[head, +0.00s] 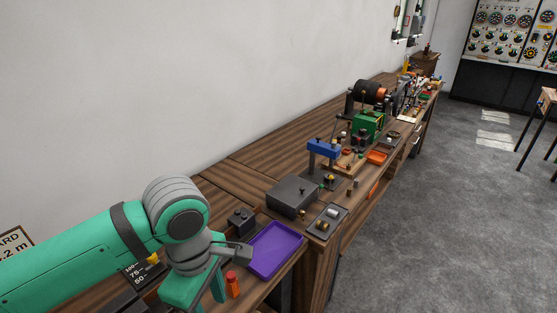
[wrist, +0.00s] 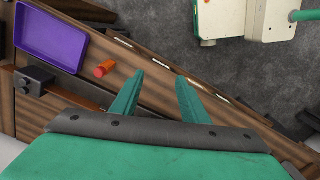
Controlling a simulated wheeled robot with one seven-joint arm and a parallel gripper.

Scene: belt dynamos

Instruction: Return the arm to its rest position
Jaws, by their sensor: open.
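My gripper (wrist: 158,98) is open in the wrist view. Its two green fingers are apart with nothing between them, above the edge of the wooden bench (wrist: 160,72). In the head view my green arm reaches in from the lower left, and the gripper (head: 208,292) points down near the bench's front edge, partly hidden by the wrist. An orange-red cylinder (wrist: 105,68) lies just left of the fingers in the wrist view; it also shows beside the gripper in the head view (head: 233,287).
A purple tray (head: 273,250) lies on the bench right of my gripper. A dark box (head: 241,221) sits behind it and a grey box (head: 292,195) farther along. Several machines, including a green one (head: 367,127), line the bench.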

